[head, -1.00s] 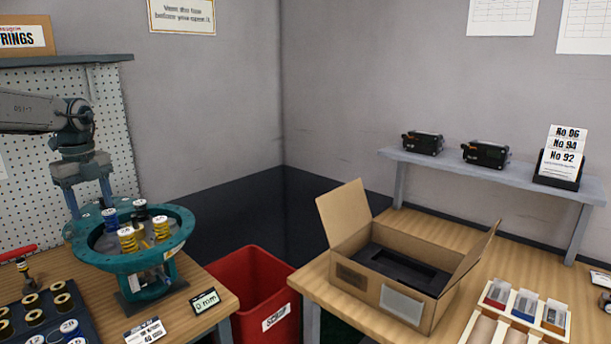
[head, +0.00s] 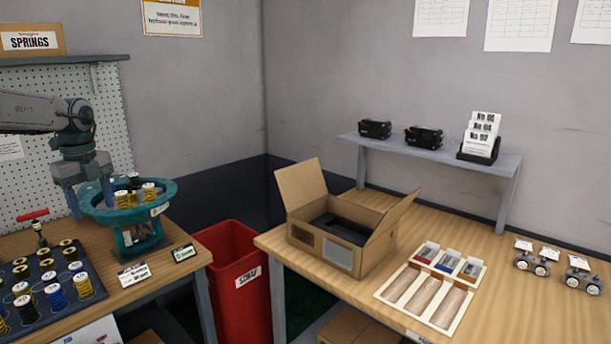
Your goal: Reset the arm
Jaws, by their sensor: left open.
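My left gripper (head: 90,194) comes in from the left, pointing down, with its two fingers apart and nothing seen between them. It is at the left rim of the teal round fixture (head: 140,238); whether it touches the rim I cannot tell. Inside the fixture stand yellow springs (head: 149,193) and a black-topped one (head: 134,181). The fingers partly hide the fixture's left side. My right gripper is not in view.
A dark tray (head: 40,310) of several springs and a red-handled tool (head: 38,228) are on the left bench. A red scrap bin (head: 240,290) stands between the benches. The right bench holds an open carton (head: 322,245), a sectioned tray (head: 420,310) and two small wheeled devices (head: 578,275).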

